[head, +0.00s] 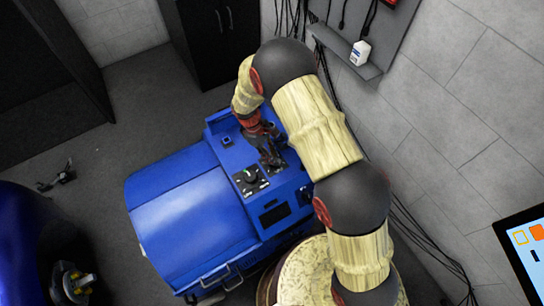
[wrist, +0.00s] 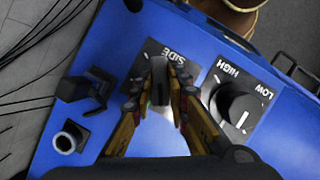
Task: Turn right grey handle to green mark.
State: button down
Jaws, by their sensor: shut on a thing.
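In the wrist view, my gripper (wrist: 160,82) is over a black plate (wrist: 155,50) lettered "SIDE". Its two fingers are shut on a narrow dark grey handle (wrist: 159,94), seen nearly end-on between them. The fingers cover much of the plate, and I cannot make out a green mark. In the head view, my gripper (head: 270,157) reaches down onto the top panel of the blue machine (head: 195,195), and the handle is hidden there.
A round black knob (wrist: 238,106) marked HIGH and LOW sits close beside my gripper; it also shows in the head view (head: 250,178). A black bracket (wrist: 88,90) and a short round post (wrist: 70,137) stand on the other side. Grey wall and cables lie beyond the machine.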

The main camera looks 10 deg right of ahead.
jog(key=m+y, duration=0.1)
jog(key=m, duration=0.2)
jog(key=m+g+y, duration=0.1)
jog(key=m, duration=0.2)
jog(key=shift+w+d, duration=0.1)
jog(key=shift+w, duration=0.05)
dwell(0.4)
jog(key=c, duration=1.8)
grip_release()
jog(key=shift+o, duration=0.4)
jog(key=v, duration=1.2)
jog(key=shift+w, duration=0.15)
jog(key=shift+f, duration=0.1)
